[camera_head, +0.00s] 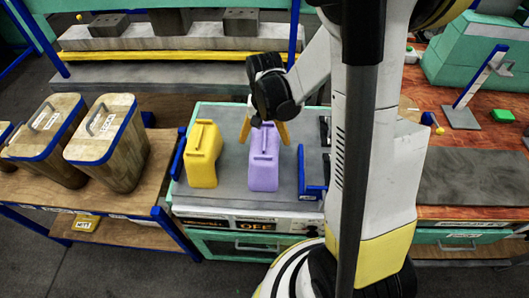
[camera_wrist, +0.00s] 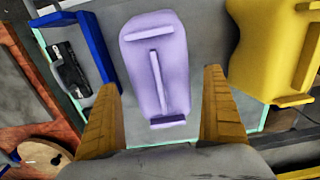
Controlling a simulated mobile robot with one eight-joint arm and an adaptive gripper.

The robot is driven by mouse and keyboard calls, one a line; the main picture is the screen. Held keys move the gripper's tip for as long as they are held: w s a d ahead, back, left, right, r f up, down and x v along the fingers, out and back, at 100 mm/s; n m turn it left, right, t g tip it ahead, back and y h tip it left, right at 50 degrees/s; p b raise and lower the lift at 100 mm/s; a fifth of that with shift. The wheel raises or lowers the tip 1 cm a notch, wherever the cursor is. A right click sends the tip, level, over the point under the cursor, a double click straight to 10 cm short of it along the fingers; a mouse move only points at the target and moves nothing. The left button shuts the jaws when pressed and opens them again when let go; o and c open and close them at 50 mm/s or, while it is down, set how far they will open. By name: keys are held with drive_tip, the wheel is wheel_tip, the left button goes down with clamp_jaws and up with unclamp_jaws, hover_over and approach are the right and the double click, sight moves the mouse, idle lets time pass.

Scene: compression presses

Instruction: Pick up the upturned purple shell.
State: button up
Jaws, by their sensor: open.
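The purple shell (camera_head: 264,168) lies on the grey top of a press bench (camera_head: 228,200), with a raised ridge along its upper face. In the wrist view the purple shell (camera_wrist: 155,70) lies ahead of and between my fingers, its near end with a short crossbar closest to me. My gripper (camera_head: 264,135) is open above the shell's far end; its two yellow-brown fingers sit on either side. In the wrist view my gripper (camera_wrist: 162,110) is wide open and empty. Whether the fingers touch the shell cannot be told.
A yellow shell (camera_head: 203,155) stands close to the left of the purple one; it also shows at the right in the wrist view (camera_wrist: 275,55). Blue brackets (camera_head: 312,190) edge the bench top. Wooden bins (camera_head: 105,150) stand on a shelf to the left.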

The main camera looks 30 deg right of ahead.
clamp_jaws()
drive_tip(key=shift+r, duration=0.1)
idle(0.5)
